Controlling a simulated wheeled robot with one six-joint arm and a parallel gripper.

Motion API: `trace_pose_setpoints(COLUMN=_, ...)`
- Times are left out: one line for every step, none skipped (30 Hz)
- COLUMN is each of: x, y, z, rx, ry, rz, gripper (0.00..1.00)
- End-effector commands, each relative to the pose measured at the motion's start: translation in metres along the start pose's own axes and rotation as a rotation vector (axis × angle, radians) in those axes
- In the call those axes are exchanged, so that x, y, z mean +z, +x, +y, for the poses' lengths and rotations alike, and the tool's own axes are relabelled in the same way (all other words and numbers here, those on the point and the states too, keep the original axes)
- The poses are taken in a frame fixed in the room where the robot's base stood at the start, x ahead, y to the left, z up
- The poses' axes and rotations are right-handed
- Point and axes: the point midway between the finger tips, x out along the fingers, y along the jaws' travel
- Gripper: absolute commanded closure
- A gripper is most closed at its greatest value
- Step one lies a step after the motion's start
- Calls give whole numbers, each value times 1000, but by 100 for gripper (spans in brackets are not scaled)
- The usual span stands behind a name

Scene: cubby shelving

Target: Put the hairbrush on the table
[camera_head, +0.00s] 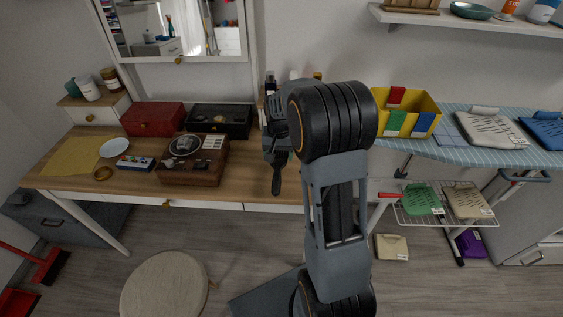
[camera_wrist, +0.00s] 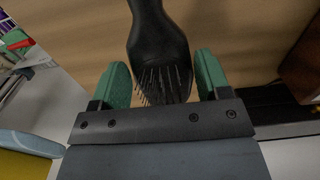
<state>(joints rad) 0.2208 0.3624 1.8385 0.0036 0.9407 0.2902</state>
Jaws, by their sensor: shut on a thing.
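The hairbrush is black with a dark handle and thin bristles. In the wrist view its head (camera_wrist: 160,50) sits between the two green fingertips of my gripper (camera_wrist: 163,76), with the handle pointing toward the top of the picture. In the head view the hairbrush handle (camera_head: 276,179) hangs down from my gripper (camera_head: 281,155), in front of the table's right part. The wooden table (camera_head: 243,172) is behind and below it. The gripper is shut on the hairbrush. My arm hides the table's right end.
On the table are a brown wooden box (camera_head: 193,172), a red box (camera_head: 153,119), a black box (camera_head: 221,121), a white plate (camera_head: 114,147) and a yellow cloth (camera_head: 73,157). The tabletop right of the brown box looks bare. A round stool (camera_head: 165,287) stands in front.

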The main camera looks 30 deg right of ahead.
Motion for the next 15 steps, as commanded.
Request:
trace_pose_setpoints(x=-2, y=3, z=2, rx=0, ry=1, rz=0, gripper=54)
trace_pose_setpoints(x=-3, y=4, z=2, rx=0, ry=1, rz=0, gripper=54)
trace_pose_setpoints(x=-4, y=5, z=3, rx=0, ry=0, rz=0, gripper=54)
trace_pose_setpoints(x=-4, y=6, z=3, rx=0, ry=-1, rz=1, gripper=54)
trace_pose_setpoints(x=-4, y=6, z=4, rx=0, ry=-1, rz=1, gripper=54)
trace_pose_setpoints(x=-5, y=8, z=4, rx=0, ry=-1, rz=0, gripper=54)
trace_pose_setpoints(x=-6, y=9, z=5, rx=0, ry=-1, rz=0, gripper=54)
trace_pose_setpoints(x=-6, y=10, z=6, rx=0, ry=-1, rz=0, gripper=54)
trace_pose_setpoints(x=-8, y=13, z=7, rx=0, ry=0, rz=0, gripper=54)
trace_pose_setpoints(x=-10, y=16, z=9, rx=0, ry=0, rz=-1, gripper=54)
trace_pose_setpoints(x=-11, y=20, z=10, rx=0, ry=1, rz=-1, gripper=54)
trace_pose_setpoints(x=-10, y=26, z=9, rx=0, ry=-1, rz=-2, gripper=54)
trace_pose_setpoints(x=-10, y=30, z=9, rx=1, ry=-1, rz=-3, gripper=54)
trace_pose_setpoints(x=-10, y=35, z=9, rx=0, ry=-1, rz=-2, gripper=54)
trace_pose_setpoints(x=-10, y=40, z=9, rx=1, ry=-1, rz=-3, gripper=54)
